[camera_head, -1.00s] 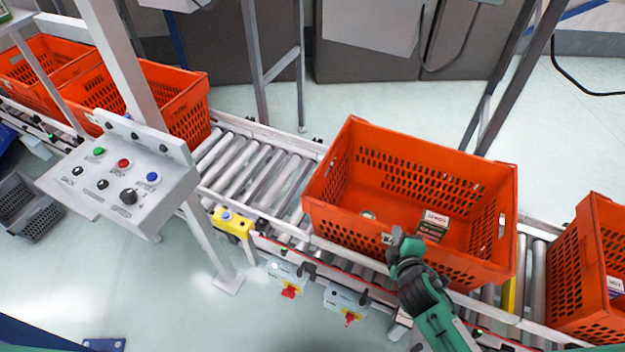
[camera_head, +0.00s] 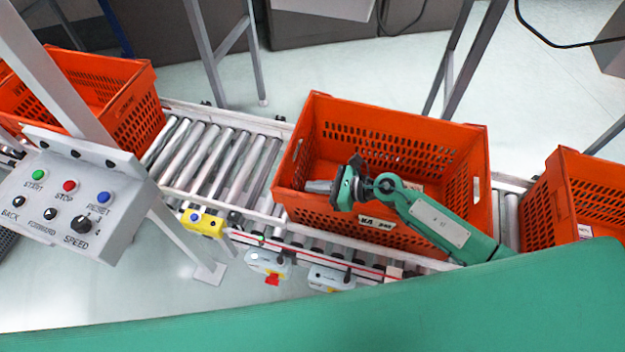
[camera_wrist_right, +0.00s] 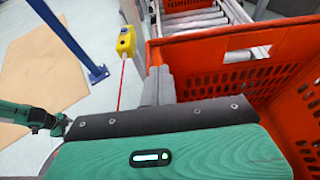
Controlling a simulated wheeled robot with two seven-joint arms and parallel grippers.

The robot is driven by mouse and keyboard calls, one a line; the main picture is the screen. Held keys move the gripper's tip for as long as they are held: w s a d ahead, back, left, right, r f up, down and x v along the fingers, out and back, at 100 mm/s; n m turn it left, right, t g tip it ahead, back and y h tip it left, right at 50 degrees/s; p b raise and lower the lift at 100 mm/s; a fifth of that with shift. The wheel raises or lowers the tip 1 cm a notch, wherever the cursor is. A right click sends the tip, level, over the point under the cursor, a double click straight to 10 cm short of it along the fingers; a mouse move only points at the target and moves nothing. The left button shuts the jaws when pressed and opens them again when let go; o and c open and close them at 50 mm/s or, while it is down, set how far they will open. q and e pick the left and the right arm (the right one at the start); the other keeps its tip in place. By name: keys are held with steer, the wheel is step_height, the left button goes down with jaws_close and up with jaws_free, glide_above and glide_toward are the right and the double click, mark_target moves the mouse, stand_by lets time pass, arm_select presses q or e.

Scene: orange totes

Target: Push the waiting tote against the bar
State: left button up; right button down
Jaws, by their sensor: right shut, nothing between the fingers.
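The middle orange tote (camera_head: 455,150) sits on the roller conveyor, with a label on its near wall and an item partly hidden inside. My right gripper (camera_head: 318,186) is shut and empty, pointing left across the tote's near left part. In the right wrist view its fingers (camera_wrist_right: 158,88) overlap the tote's rim (camera_wrist_right: 205,42); contact cannot be told. A gap separates the tote from the orange tote (camera_head: 545,205) on its right. I cannot pick out the bar; my right arm hides part of that gap. A green arm part shows at the wrist view's left, its gripper state unclear.
Bare rollers (camera_head: 215,160) lie left of the middle tote, up to another orange tote (camera_head: 135,105). A control panel (camera_head: 70,195) on a post stands at front left. A yellow box (camera_head: 203,222) sits on the near rail. Metal legs rise behind the conveyor.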

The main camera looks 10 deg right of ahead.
steer(key=p, duration=0.3)
glide_above(282, 182)
steer(key=s, duration=0.3)
steer(key=shift+s+d+r, duration=0.1)
steer(key=shift+r, duration=0.1)
steer(key=shift+f, duration=0.8)
steer(key=shift+f+b, duration=0.15)
steer(key=shift+b, duration=0.15)
